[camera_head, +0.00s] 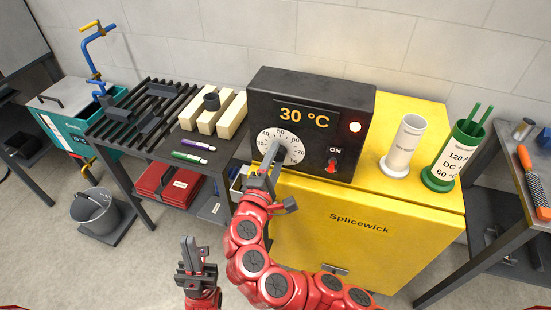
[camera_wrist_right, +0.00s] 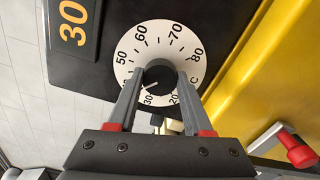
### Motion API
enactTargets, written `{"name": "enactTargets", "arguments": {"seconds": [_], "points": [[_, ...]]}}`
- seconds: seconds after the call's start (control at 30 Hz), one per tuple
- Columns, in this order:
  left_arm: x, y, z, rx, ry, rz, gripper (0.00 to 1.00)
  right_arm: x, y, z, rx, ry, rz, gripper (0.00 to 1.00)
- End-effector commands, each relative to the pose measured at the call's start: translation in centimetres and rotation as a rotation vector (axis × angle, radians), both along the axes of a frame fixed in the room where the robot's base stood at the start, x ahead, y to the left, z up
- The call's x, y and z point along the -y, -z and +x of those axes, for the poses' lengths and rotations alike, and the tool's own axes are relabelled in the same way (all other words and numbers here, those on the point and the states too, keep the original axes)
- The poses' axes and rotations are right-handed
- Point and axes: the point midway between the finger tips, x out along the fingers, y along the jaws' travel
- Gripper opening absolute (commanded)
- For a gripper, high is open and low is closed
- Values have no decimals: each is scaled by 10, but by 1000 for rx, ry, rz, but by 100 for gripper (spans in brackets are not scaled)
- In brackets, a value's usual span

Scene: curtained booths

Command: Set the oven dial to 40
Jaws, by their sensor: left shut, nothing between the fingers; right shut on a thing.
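The black oven control box (camera_head: 312,112) stands on the yellow cabinet, and its display (camera_head: 304,117) reads 30 °C. The white round dial (camera_head: 267,144) is on its front; in the right wrist view the dial (camera_wrist_right: 187,62) shows numbers from 20 to 80, with 40 largely hidden by a finger. My right gripper (camera_head: 277,158) is shut on the dark dial knob (camera_wrist_right: 158,76), one finger on each side. The knob's white mark points to the lower left in the wrist view, near 30; its exact reading is unclear. My left gripper (camera_head: 189,248) is shut and empty, low in front, away from the oven.
A red switch (camera_head: 332,166) marked ON and a lit lamp (camera_head: 355,127) are right of the dial. A white cup (camera_head: 405,146) and a green holder (camera_head: 457,155) stand on the yellow top (camera_head: 385,178). A slatted rack bench (camera_head: 150,105) is at left. Floor is free around the left gripper.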

Motion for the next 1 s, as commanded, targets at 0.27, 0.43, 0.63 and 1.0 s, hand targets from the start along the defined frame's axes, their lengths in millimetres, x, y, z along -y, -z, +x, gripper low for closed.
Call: {"name": "enactTargets", "arguments": {"seconds": [0.27,0.43,0.63,1.0], "points": [[0,0,0,0,0,0,0,0,0,0,-1,0,-1,81],[0,0,0,0,0,0,0,0,0,0,0,0,-1,81],[0,3,0,0,0,0,0,-4,1,-8,1,-3,0,81],[0,11,0,0,0,0,0,-25,1,-69,-4,-8,2,81]]}}
